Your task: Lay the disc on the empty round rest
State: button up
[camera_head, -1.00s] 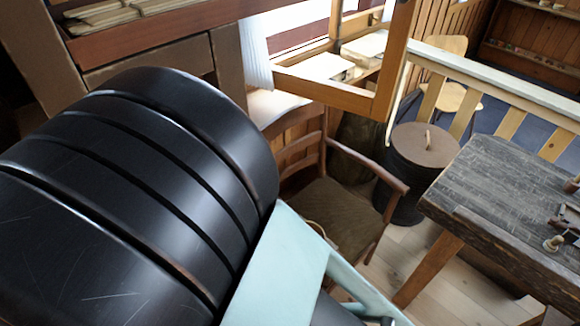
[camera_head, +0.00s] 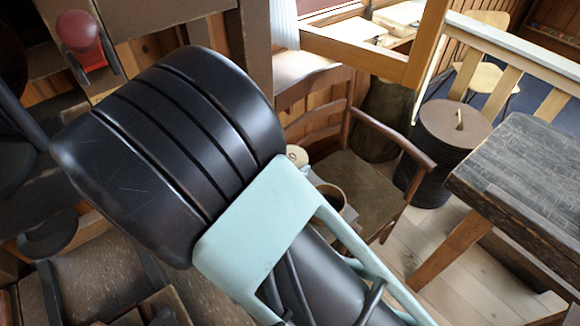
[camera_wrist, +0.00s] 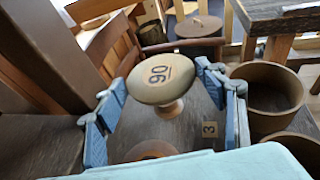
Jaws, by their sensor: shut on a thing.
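The disc (camera_wrist: 160,78) is a pale tan round piece with a dark number on its face and a short stem below. In the wrist view it sits between the blue pads of my gripper (camera_wrist: 165,98), which is shut on it. A round brown open holder (camera_wrist: 270,88) stands to the right, and a second one (camera_wrist: 292,150) is nearer. In the head view my arm hides most of my gripper.
A small card marked 3 (camera_wrist: 209,129) lies by the holders. A wooden armchair (camera_head: 365,190) stands beyond my arm. A dark lidded drum (camera_head: 450,135) and a worn table (camera_head: 530,180) are at the right. A red knob (camera_head: 77,32) is at upper left.

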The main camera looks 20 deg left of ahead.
jog(key=shift+w+f+b, duration=0.35)
jog(key=shift+f, duration=0.1)
jog(key=shift+w+a+f+b, duration=0.15)
jog(key=shift+f+b, duration=0.95)
jog(key=shift+f, duration=0.5)
jog(key=shift+f, duration=0.2)
jog(key=o, duration=0.8)
jog(key=shift+r, duration=0.25)
jog(key=v, duration=1.2)
jog(key=shift+b, duration=0.3)
